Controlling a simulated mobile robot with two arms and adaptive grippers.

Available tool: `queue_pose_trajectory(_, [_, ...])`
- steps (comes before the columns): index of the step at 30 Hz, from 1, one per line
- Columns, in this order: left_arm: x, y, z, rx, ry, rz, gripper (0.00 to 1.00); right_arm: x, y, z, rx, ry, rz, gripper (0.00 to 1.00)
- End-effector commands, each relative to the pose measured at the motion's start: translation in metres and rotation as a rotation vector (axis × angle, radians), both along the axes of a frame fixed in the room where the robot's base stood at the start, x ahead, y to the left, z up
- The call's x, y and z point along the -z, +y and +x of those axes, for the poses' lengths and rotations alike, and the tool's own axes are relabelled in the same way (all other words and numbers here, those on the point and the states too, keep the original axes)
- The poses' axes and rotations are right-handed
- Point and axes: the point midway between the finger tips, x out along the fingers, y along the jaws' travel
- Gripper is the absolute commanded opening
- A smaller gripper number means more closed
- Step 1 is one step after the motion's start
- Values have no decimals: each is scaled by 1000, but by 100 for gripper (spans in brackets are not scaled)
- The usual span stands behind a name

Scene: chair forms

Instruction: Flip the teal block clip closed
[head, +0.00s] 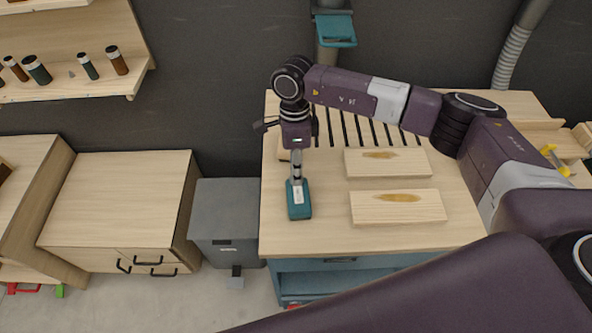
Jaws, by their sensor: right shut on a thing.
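The teal block clip (306,209) stands on the left part of the wooden workbench top, with a pale plate or lever on its upper face. My right gripper (297,180) points down from above and is shut on the upper end of the clip. The fingers cover that end, so the exact grip and the angle of the clip's flap are too small to tell. My left gripper is not in view.
Two pale boards with amber patches, a rear board (412,163) and a front board (375,212), lie right of the clip on the workbench (300,240). Dark slots run behind them. A grey bin (215,200) stands left of the bench. A teal fitting (337,31) hangs on the wall pipe.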

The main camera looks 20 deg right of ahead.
Motion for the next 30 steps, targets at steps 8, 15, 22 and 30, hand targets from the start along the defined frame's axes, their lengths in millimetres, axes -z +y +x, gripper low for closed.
queue_pose_trajectory(8, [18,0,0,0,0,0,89,4,0,-5,-2,-136,-28,0])
queue_pose_trajectory(15, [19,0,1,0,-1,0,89,2,1,-5,0,-164,-31,0])
queue_pose_trajectory(22, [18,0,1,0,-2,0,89,2,1,-6,0,-163,-31,21])
queue_pose_trajectory(30, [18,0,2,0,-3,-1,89,2,2,-6,0,-161,-31,36])
